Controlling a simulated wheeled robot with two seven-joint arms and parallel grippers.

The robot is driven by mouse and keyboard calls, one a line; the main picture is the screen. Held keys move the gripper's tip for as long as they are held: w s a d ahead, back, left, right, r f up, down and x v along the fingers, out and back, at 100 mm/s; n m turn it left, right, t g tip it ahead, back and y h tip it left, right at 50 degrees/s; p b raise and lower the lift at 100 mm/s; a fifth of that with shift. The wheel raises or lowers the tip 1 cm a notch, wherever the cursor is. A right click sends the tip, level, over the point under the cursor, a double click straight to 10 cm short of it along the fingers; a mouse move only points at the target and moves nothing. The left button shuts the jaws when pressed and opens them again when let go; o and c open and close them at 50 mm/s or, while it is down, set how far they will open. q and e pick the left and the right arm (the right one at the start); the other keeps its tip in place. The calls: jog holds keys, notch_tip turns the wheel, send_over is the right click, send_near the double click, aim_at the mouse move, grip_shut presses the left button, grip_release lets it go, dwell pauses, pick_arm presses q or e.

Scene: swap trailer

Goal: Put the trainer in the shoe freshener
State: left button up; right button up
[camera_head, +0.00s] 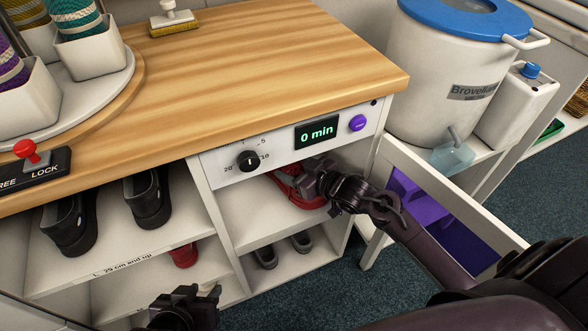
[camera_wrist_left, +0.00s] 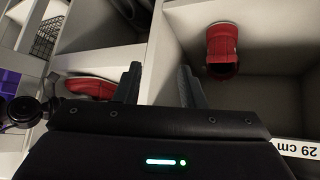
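The shoe freshener is a cabinet with a white control panel (camera_head: 225,168), a dial and a display reading "0 min". A red trainer (camera_head: 292,190) is in the compartment below this panel; it also shows in the left wrist view (camera_wrist_left: 92,87). My right gripper (camera_head: 318,188) is at the trainer's near right end and hides part of it; its fingers cannot be made out. My left gripper (camera_head: 190,300) is low in front of the shelves; its fingers (camera_wrist_left: 159,88) are apart and empty. Another red shoe (camera_head: 184,256) is on the lower left shelf, also in the left wrist view (camera_wrist_left: 222,48).
A white-edged open unit with a purple inside (camera_head: 405,190) juts out at the right, by my right arm. Black shoes (camera_head: 148,198) stand on the upper left shelf, grey shoes (camera_head: 265,257) below the freshener compartment. A white tank (camera_head: 440,75) stands at the right.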

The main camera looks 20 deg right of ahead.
pick_arm(q)
jog(key=shift+w+r, duration=0.1)
pick_arm(e)
jog(key=o, duration=1.3)
jog(key=shift+r, duration=0.1)
jog(key=p+v, duration=0.2)
jog(key=shift+s+d+r+p, duration=0.1)
jog(key=shift+s+r+p, duration=0.05)
jog(key=shift+p, duration=0.15)
jog(key=p+v, duration=0.4)
jog(key=shift+s+d+r, duration=0.1)
jog(key=shift+s, duration=0.1)
jog(key=shift+s+d, duration=0.15)
jog(key=shift+s, duration=0.2)
pick_arm(q)
jog(key=s+a+n+g+y, duration=0.1)
jog(key=s+a+g+y, duration=0.2)
jog(key=s+a+g, duration=0.2)
jog(key=s+a, duration=0.1)
jog(key=a, duration=0.2)
jog(key=shift+a+f+g+y, duration=0.15)
jog(key=shift+f+g+y, duration=0.15)
jog(key=shift+f+g, duration=0.1)
